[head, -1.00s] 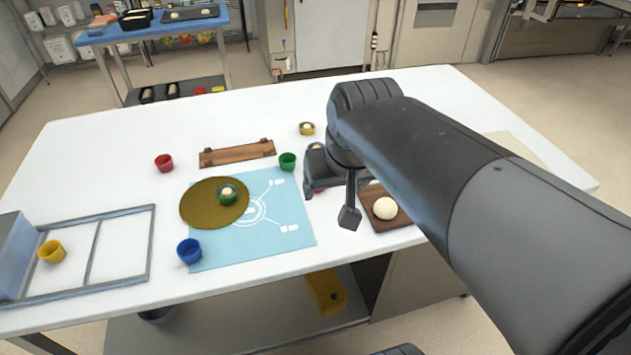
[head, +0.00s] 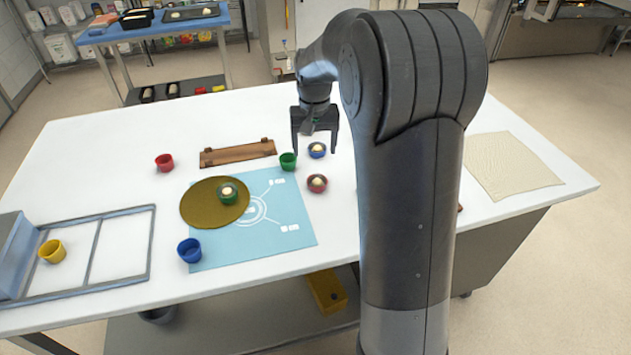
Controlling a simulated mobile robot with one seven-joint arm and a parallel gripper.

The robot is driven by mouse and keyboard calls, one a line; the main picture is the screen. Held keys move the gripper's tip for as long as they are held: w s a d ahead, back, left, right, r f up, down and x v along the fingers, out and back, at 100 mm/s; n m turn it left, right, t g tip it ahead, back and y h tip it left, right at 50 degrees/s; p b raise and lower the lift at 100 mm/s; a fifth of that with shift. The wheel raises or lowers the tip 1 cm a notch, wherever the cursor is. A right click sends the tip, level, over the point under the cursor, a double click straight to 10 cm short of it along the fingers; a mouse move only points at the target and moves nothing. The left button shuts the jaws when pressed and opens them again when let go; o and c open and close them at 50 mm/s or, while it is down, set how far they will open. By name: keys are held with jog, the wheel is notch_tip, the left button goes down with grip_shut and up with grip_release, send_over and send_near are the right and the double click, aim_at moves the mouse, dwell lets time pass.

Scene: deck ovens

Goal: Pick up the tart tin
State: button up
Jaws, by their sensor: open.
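Several small round tins with pale filling stand on the white table. A blue one (head: 317,151) is right at my gripper (head: 315,147), showing between its two spread fingers. My gripper is open, pointing down, with nothing in it; whether its tips are level with the blue tin or above it I cannot tell. A pink filled tin (head: 317,185) stands just in front of the blue one. A green filled tin (head: 228,197) sits on the round olive board (head: 200,208). Which one is the tart tin is not clear from the picture.
Empty cups stand about: red (head: 164,163), green (head: 288,161), blue (head: 190,251) and yellow (head: 52,252). A wooden rack (head: 238,153) lies behind the light-blue mat (head: 290,205). A beige cloth (head: 513,165) lies at right. My arm hides part of the table's right side.

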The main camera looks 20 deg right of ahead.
jog(key=f, duration=0.2)
send_over(317, 186)
jog(key=f, duration=0.4)
jog(key=shift+w+a, duration=0.2)
jog(key=shift+w, duration=0.15)
jog(key=f, duration=0.5)
jog(key=shift+s+d+f, duration=0.25)
jog(key=shift+s+f, duration=0.1)
jog(key=c, duration=1)
jog(key=shift+r, duration=0.15)
